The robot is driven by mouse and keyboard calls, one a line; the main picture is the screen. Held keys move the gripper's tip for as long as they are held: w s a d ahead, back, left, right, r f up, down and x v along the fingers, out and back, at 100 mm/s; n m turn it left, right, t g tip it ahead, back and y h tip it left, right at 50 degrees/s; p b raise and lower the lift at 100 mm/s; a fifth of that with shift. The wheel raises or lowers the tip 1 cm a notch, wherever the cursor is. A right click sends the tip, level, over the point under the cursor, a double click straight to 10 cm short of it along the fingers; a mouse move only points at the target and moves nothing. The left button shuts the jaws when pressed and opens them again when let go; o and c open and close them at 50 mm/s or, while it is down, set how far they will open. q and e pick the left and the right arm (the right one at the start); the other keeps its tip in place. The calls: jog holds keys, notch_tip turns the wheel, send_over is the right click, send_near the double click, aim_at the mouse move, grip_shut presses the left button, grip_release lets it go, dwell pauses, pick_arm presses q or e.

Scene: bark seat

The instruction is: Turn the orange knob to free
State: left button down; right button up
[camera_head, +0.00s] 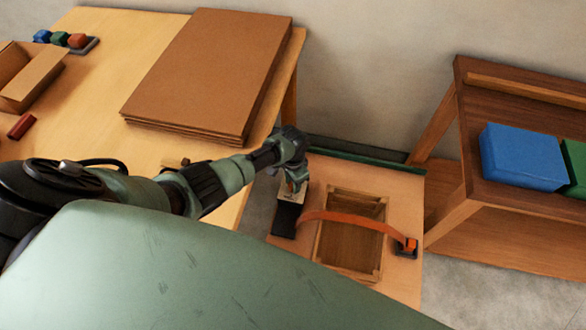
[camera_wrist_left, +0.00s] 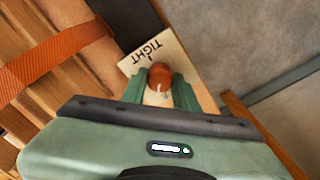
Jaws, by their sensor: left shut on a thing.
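The orange knob (camera_wrist_left: 160,76) sits on a pale label plate (camera_wrist_left: 140,58) that reads TIGHT on its far side. A light mark shows on the knob, on the side toward my gripper; a second label there is mostly hidden. My left gripper (camera_wrist_left: 159,82) is shut on the knob, with one green finger on each side. In the head view my left gripper (camera_head: 295,183) is over the plate beside a black block (camera_head: 285,219), and it hides the knob. My right gripper is in neither view.
A table with stacked brown boards (camera_head: 212,70) stands left. A wooden bench holds a blue block (camera_head: 522,163) at right.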

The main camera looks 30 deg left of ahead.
pick_arm(q)
jog(key=n+p, duration=0.1)
jog(key=n, duration=0.3)
jog(key=shift+r+n, duration=0.1)
jog(key=shift+n, duration=0.2)
jog(key=shift+n+p, duration=0.65)
jog(key=shift+n, duration=1.25)
jog(key=c, duration=1.1)
grip_release()
jog(key=shift+r, duration=0.4)
notch_tip(320, 180, up, 7)
jog(key=shift+f+p, duration=0.1)
jog(key=shift+p, duration=0.9)
